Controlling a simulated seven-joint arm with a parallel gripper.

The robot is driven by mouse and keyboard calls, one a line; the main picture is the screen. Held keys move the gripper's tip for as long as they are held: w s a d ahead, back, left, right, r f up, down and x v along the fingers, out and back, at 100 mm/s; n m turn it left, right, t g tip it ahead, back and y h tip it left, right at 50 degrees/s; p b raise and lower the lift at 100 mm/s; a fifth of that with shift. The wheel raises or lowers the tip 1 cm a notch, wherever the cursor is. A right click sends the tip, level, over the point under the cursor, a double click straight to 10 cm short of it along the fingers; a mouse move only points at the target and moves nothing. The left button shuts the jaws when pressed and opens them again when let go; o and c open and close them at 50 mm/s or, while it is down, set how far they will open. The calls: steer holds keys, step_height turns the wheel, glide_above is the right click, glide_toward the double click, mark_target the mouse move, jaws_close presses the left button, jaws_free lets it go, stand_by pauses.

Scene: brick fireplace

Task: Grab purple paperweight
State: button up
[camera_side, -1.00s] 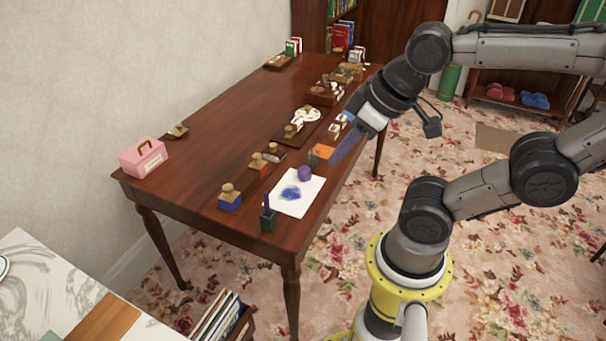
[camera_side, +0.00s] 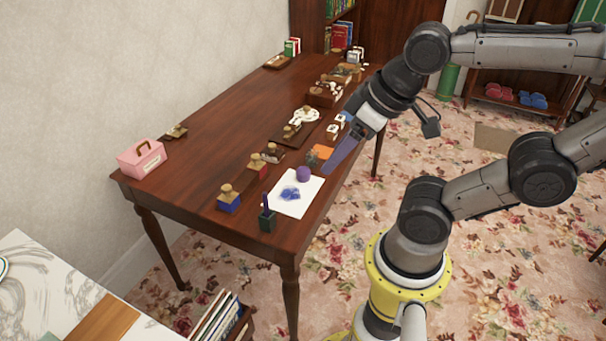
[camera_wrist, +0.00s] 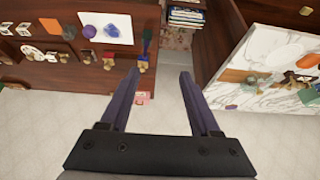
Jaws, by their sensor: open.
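The purple paperweight (camera_side: 303,174) is a small rounded lump on the far edge of a white sheet of paper (camera_side: 284,207), beside a blue blot. In the wrist view the paperweight (camera_wrist: 89,31) is at the upper left, beyond and left of the fingers. My gripper (camera_side: 328,166) is open and empty, with long purple-blue fingers. In the side view it hangs to the right of the paperweight by the table's right edge, apart from it. The wrist view shows both fingers of my gripper (camera_wrist: 158,72) spread with nothing between them.
On the wooden table (camera_side: 215,150), several stamps line the left of the paper. A dark green pen holder (camera_side: 267,220) stands at the near corner, an orange square (camera_side: 323,151) lies behind the paperweight, and a pink box (camera_side: 142,158) sits far left. The table's middle left is clear.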

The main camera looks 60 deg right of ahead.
steer(key=o, duration=0.4)
steer(key=shift+c, duration=0.2)
steer(key=w+d+r+m, duration=0.3)
steer(key=w+r+m, duration=0.2)
steer(key=w+m, duration=0.4)
steer(key=m+g, duration=0.6)
steer(key=m, duration=0.6)
glide_above(304, 168)
step_height(304, 168, down, 22)
step_height(304, 168, down, 13)
steer(key=shift+f, duration=0.1)
